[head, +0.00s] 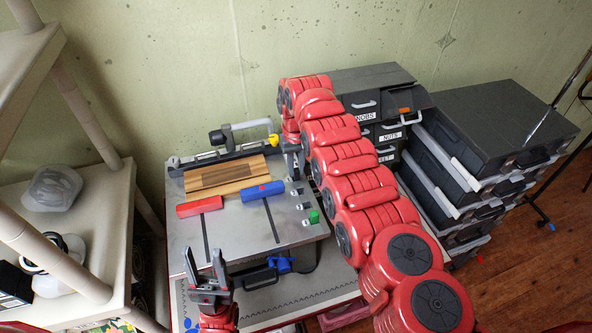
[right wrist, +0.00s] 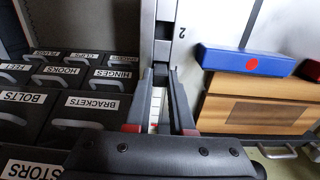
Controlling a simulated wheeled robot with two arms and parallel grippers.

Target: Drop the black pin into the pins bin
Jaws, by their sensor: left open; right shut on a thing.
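My right gripper (right wrist: 164,80) is shut in the right wrist view, with a small dark thing, apparently the black pin, barely visible between its fingertips. In the head view my right gripper (head: 292,160) is over the right back part of the grey work table, mostly hidden by my arm. My left gripper (head: 205,258) is open and empty at the table's front left, fingers upward. The dark labelled bins (right wrist: 75,100) are left of my right gripper in the right wrist view. I cannot make out a PINS label; BOLTS, BRACKETS, HOOKS and HINGES are readable.
The grey work table (head: 230,245) holds a wooden board (head: 228,170), a red block (head: 200,206), a blue block (head: 263,191) and a green knob (head: 314,217). The dark bin cabinet (head: 365,77) stands behind my right arm. Stacked grey cases (head: 490,120) are further right.

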